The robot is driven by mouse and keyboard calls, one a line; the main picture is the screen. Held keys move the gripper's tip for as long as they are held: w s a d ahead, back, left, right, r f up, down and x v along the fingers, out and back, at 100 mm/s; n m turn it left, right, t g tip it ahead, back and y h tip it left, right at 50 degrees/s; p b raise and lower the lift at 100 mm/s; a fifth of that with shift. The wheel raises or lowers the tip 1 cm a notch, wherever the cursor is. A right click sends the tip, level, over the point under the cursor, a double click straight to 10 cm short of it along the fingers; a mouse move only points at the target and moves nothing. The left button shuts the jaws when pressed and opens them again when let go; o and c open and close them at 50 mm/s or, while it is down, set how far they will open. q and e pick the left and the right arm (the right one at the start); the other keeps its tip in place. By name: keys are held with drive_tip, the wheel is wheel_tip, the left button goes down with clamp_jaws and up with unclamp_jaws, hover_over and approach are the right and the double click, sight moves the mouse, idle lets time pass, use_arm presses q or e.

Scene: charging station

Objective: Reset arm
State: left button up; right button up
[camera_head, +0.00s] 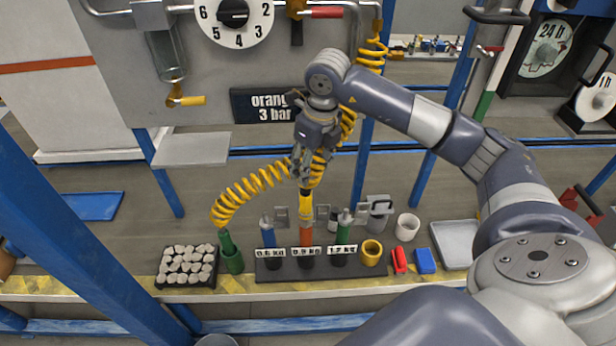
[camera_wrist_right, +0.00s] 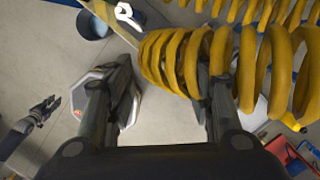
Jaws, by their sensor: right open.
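My right gripper (camera_head: 303,180) is open. It hangs over the bench, pointing down, above an upright yellow and orange piece (camera_head: 306,208) at the 0.9 kg place of a dark rack (camera_head: 375,280). In the right wrist view its two fingers (camera_wrist_right: 160,110) stand apart, with nothing clearly held between them. A coiled yellow hose (camera_head: 250,187) passes by the gripper and runs down to a green holder (camera_head: 231,258). Its coils also show in the right wrist view (camera_wrist_right: 185,60), close to the right finger; contact cannot be told.
A wall panel with a numbered dial (camera_head: 238,35) and an "orange 3 bar" sign (camera_head: 262,106) stands behind. The bench holds a tray of pale lumps (camera_head: 187,266), a yellow cup (camera_head: 371,252), a white cup (camera_head: 407,226) and a grey tray (camera_head: 455,243). A blue post (camera_head: 70,235) crosses the left.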

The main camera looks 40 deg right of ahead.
drive_tip(key=shift+s+r, duration=0.1)
drive_tip(key=shift+r, duration=0.5)
